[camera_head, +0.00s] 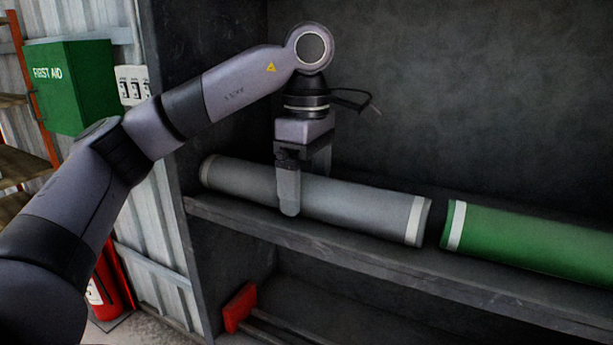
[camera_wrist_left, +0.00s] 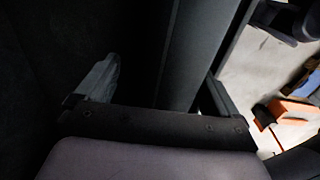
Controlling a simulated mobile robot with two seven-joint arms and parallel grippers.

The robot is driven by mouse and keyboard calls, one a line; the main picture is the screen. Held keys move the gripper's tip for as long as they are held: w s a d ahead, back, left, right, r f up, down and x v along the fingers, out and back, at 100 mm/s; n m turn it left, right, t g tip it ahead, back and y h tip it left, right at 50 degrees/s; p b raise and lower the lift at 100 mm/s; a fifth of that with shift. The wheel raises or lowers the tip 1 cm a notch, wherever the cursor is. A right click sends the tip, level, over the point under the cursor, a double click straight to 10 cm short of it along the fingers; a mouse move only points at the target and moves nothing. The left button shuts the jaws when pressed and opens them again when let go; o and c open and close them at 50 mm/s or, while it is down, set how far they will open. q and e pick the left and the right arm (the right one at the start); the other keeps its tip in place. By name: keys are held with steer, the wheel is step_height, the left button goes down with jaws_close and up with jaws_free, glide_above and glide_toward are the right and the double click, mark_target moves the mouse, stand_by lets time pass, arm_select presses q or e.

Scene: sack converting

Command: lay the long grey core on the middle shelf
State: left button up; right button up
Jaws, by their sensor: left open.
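The long grey core (camera_head: 350,203), with a white band at each end, lies lengthwise on the shelf board (camera_head: 470,290), close to its front edge. My left gripper (camera_head: 290,192) is over the core's left half, pointing down. One finger shows in front of the core; the other is hidden behind it. In the left wrist view the grey core (camera_wrist_left: 185,55) runs between the two spread fingers of my left gripper (camera_wrist_left: 160,88), which is open. I cannot tell whether either finger touches it. My right gripper is not in view.
A green core (camera_head: 545,236) lies on the same shelf, just right of the grey one with a small gap. The shelf's left side panel (camera_head: 172,130) stands close to my arm. A red-headed tool (camera_head: 240,306) lies below. A first-aid box (camera_head: 68,85) hangs left.

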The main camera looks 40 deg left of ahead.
arm_select(q)
steer(key=shift+r, duration=3.8)
